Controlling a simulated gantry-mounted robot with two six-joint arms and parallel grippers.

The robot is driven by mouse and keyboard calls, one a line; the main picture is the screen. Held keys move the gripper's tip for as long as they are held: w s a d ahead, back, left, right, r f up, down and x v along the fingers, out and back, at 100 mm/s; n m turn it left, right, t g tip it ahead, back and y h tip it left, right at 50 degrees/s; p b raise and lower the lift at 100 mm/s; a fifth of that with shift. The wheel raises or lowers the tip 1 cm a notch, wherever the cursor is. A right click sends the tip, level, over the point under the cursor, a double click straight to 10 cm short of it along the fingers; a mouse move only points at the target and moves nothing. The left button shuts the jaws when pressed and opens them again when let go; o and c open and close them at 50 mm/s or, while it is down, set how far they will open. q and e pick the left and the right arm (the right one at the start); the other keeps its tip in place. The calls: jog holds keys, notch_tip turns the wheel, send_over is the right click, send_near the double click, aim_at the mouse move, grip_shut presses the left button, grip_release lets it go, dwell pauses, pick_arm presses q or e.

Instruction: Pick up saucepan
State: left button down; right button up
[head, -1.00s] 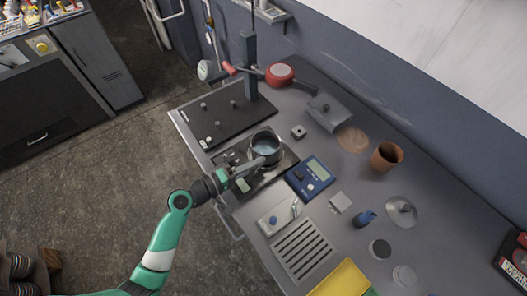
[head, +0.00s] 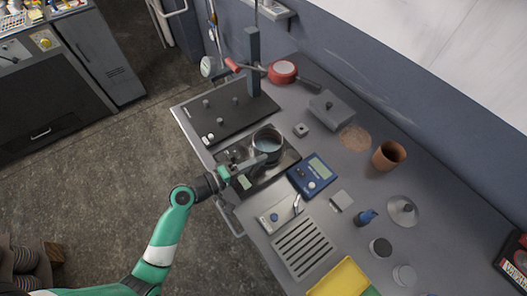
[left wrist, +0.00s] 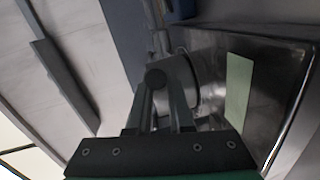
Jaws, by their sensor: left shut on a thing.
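The saucepan (head: 267,139) is a dark metal pot. In the head view it stands upright over a dark tray-like plate (head: 272,170) near the left end of the table, and I cannot tell whether it touches the plate. My left gripper (head: 242,169) is shut on the saucepan's handle, which points toward the near edge. In the left wrist view the gripper fingers (left wrist: 162,108) close around the handle, and the pot's side (left wrist: 181,78) shows just beyond them. My right gripper is not in view.
A blue meter (head: 312,176) sits right of the plate. A black board with knobs (head: 233,117) lies to its left. A post with a red-handled arm (head: 253,65) rises behind.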

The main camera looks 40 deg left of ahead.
pick_arm(q)
jog(key=shift+r, duration=0.15)
notch_tip(320, 180, up, 4)
jog(key=shift+s+d+r+p, duration=0.1)
jog(key=shift+s+p, duration=0.05)
jog(key=shift+p, duration=1.1)
jog(key=s+r+p, duration=0.1)
jog(key=s+d+r, duration=0.1)
jog(key=r, duration=0.1)
jog(key=s+d+r+p, duration=0.1)
jog(key=shift+r+p, duration=0.25)
jog(key=shift+p, duration=0.1)
jog(key=s+d+r+p, duration=0.2)
jog(key=s+d+r, duration=0.2)
jog(key=s, duration=0.4)
jog(key=shift+s+d, duration=0.2)
jog(key=shift+d, duration=0.55)
jog(key=shift+r, duration=0.1)
